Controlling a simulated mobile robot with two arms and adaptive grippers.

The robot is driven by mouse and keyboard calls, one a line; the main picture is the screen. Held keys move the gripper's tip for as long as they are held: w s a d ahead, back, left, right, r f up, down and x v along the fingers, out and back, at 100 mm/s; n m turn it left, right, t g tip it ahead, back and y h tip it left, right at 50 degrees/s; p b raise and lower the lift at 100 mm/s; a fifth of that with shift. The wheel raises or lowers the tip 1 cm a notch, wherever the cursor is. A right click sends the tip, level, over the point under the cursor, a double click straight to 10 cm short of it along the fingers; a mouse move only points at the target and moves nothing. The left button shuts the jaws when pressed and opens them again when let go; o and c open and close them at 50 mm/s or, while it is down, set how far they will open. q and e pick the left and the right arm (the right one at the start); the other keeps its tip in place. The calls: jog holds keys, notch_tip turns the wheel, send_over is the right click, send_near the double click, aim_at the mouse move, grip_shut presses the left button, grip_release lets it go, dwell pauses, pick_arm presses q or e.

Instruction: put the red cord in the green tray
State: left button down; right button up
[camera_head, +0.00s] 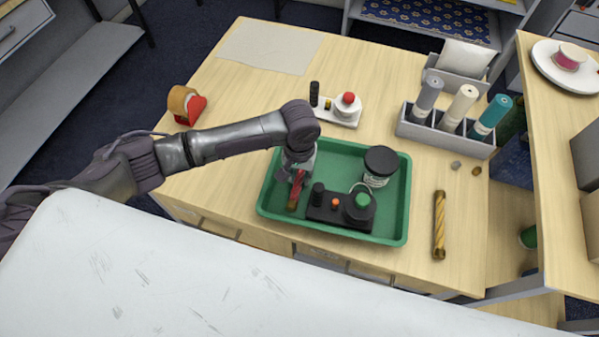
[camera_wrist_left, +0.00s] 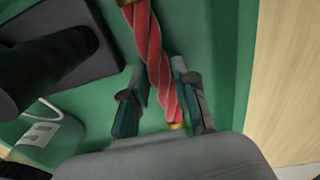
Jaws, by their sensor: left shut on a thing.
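The red cord (camera_head: 297,186) is a short twisted piece with yellowish ends, in the left part of the green tray (camera_head: 401,215). My left gripper (camera_head: 298,172) reaches down into the tray from above and is shut on the cord. The wrist view shows the red cord (camera_wrist_left: 154,55) running between the two fingers of the left gripper (camera_wrist_left: 163,108), with green tray floor (camera_wrist_left: 218,45) around it. I cannot tell whether the cord touches the tray floor. My right gripper is not in view.
The tray also holds a black box with knobs (camera_head: 325,211) and a black-lidded jar (camera_head: 379,168). A yellow twisted cord (camera_head: 439,225) lies right of the tray. Behind are a white control box (camera_head: 340,112), a tape dispenser (camera_head: 186,105) and a rack of rolls (camera_head: 440,138).

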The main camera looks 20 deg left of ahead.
aim_at(300, 176)
pick_arm(q)
jog(key=shift+d+f, duration=0.1)
jog(key=c, duration=1.2)
grip_release()
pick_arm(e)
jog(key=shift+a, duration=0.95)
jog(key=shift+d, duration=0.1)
pick_arm(q)
jog(key=shift+r, duration=0.35)
notch_tip(300, 176, up, 12)
jog(key=shift+f+b, duration=0.2)
jog(key=shift+b, duration=0.45)
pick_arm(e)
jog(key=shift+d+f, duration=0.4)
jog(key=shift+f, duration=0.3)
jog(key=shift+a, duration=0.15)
